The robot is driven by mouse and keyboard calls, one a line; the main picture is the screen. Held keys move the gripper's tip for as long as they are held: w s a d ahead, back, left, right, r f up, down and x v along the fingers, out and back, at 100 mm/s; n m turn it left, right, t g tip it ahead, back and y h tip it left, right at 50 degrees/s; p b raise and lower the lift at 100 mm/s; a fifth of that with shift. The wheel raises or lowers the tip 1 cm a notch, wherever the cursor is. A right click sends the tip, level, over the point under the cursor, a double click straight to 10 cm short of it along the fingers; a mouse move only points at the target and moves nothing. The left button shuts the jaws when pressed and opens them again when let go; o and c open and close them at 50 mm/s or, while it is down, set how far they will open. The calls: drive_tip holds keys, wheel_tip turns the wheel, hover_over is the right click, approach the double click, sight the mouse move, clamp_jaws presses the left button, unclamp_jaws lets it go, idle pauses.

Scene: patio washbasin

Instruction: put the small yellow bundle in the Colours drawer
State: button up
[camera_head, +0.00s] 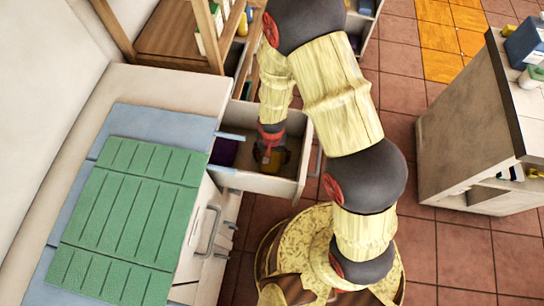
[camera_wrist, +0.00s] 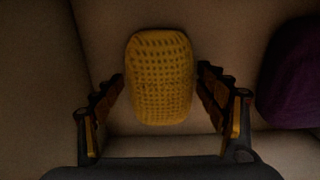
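The small yellow bundle (camera_wrist: 160,80) has a knitted, dotted texture. In the wrist view it lies between the two fingers of my gripper (camera_wrist: 162,95), with a gap on each side. My gripper is open and does not touch it. In the head view my gripper (camera_head: 270,158) reaches down into an open pale drawer (camera_head: 262,186), and a bit of yellow shows there. The bundle appears to rest on the drawer floor. A purple bundle (camera_wrist: 297,75) lies to the right in the wrist view, and at the drawer's left in the head view (camera_head: 226,151). No drawer label is readable.
Green ribbed mats (camera_head: 130,215) lie on the counter left of the drawer. Closed drawers with handles (camera_head: 210,232) are below. A wooden shelf (camera_head: 180,40) stands behind.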

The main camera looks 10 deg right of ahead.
drive_tip(key=shift+o, duration=0.3)
wheel_tip(320, 180, up, 12)
drive_tip(key=p, duration=0.5)
drive_tip(key=shift+r, duration=0.25)
wheel_tip(320, 180, up, 10)
drive_tip(key=t, duration=0.1)
hover_over(272, 156)
drive_tip(key=w+d, duration=0.2)
drive_tip(key=s+d+r+n+t, duration=0.1)
drive_tip(key=d+r, duration=0.1)
drive_tip(key=r, duration=0.4)
drive_tip(key=s+d+r+n+t, duration=0.1)
drive_tip(key=d+r, duration=0.1)
drive_tip(key=r, duration=0.4)
drive_tip(key=s+d+r+n+t, duration=0.1)
drive_tip(key=s+d+r, duration=0.2)
drive_tip(key=s+r, duration=0.3)
drive_tip(key=s+d+r+n+t, duration=0.1)
drive_tip(key=s+d+r, duration=0.1)
drive_tip(key=s+r, duration=0.4)
wheel_tip(272, 156, up, 4)
drive_tip(key=shift+s+d+f+t, duration=0.1)
drive_tip(key=shift+s+d+t, duration=0.05)
drive_tip(key=shift+d+t, duration=0.2)
